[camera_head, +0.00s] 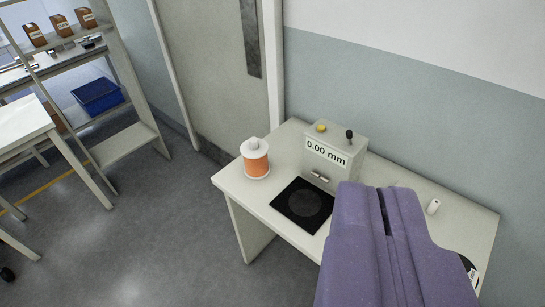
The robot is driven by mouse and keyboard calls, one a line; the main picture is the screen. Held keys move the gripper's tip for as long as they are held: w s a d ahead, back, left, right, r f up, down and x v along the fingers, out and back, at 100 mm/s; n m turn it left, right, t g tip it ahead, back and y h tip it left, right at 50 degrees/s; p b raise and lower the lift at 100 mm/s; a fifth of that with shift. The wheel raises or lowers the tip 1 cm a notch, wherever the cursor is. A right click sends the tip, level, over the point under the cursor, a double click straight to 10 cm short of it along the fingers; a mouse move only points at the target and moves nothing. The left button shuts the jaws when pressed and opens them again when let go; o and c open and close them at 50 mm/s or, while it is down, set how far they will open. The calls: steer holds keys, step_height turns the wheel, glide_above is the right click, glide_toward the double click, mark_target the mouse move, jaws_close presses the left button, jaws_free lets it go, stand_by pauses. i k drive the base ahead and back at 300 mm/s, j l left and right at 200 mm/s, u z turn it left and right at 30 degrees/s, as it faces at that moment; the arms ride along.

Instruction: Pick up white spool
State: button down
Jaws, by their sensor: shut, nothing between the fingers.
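A small white cylinder (433,207), which looks like the white spool, stands on the light table (482,221) near its right end, to the right of my gripper. My purple gripper (384,197) fills the lower middle right of the view, in front of the table. Its fingers are shut with nothing between them. The gripper hides part of the table's front and middle. The white cylinder is apart from the gripper and fully in view.
A measuring device (335,155) reading 0.00 mm stands at the back of the table, with a black pad (303,204) before it. A white and orange bottle-like container (255,160) stands on the left. A dark round object (468,269) lies at the right edge. Shelving (128,140) stands far left.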

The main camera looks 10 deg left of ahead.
mark_target(254, 151)
steer(key=i+j+z, duration=0.1)
steer(key=i+j, duration=0.65)
steer(key=i+j+z, duration=0.15)
steer(key=i+j, duration=0.55)
steer(key=j, duration=0.2)
steer(key=i+j+z, duration=0.15)
steer(key=i+j, duration=0.5)
steer(key=j, duration=0.3)
steer(key=i+z, duration=0.05)
